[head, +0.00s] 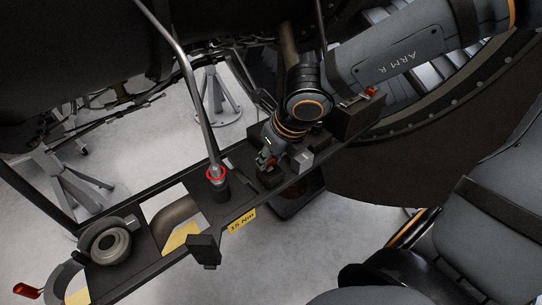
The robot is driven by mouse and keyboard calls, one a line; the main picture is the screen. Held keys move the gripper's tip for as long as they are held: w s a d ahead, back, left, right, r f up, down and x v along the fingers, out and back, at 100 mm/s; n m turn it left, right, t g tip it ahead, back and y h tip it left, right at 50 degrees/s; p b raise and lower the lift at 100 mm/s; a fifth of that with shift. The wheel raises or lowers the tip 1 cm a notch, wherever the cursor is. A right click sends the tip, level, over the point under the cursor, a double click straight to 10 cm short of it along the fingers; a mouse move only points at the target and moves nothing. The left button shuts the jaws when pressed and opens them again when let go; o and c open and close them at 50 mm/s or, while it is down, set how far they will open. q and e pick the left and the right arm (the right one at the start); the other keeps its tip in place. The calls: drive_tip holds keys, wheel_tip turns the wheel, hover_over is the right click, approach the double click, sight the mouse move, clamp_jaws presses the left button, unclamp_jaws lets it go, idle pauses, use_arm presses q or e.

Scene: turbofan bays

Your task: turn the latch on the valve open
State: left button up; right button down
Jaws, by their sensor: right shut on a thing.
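My right gripper (267,160) reaches down from the upper right to the dark bracket plate (212,207). Its fingers are shut on a small part with red on it, at the far right part of the plate. This part looks like the valve's latch, but the fingers hide most of it, so its angle cannot be told. A small silver block (301,160) sits just right of the fingers. My left gripper is not in view.
A metal pipe (196,105) runs down to a red-ringed fitting (216,173) left of the gripper. A yellow "15 Nm" label (241,221) is on the plate's front edge. A round clamp (107,243) sits at left. A dark box (352,118) stands right of the gripper.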

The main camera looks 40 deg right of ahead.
drive_tip(key=c, duration=1)
unclamp_jaws()
drive_tip(key=shift+s, duration=0.1)
drive_tip(key=shift+r, duration=0.15)
drive_tip(key=v, duration=1.1)
drive_tip(key=shift+s+r, duration=0.15)
drive_tip(key=shift+r, duration=0.2)
drive_tip(key=shift+a, duration=0.1)
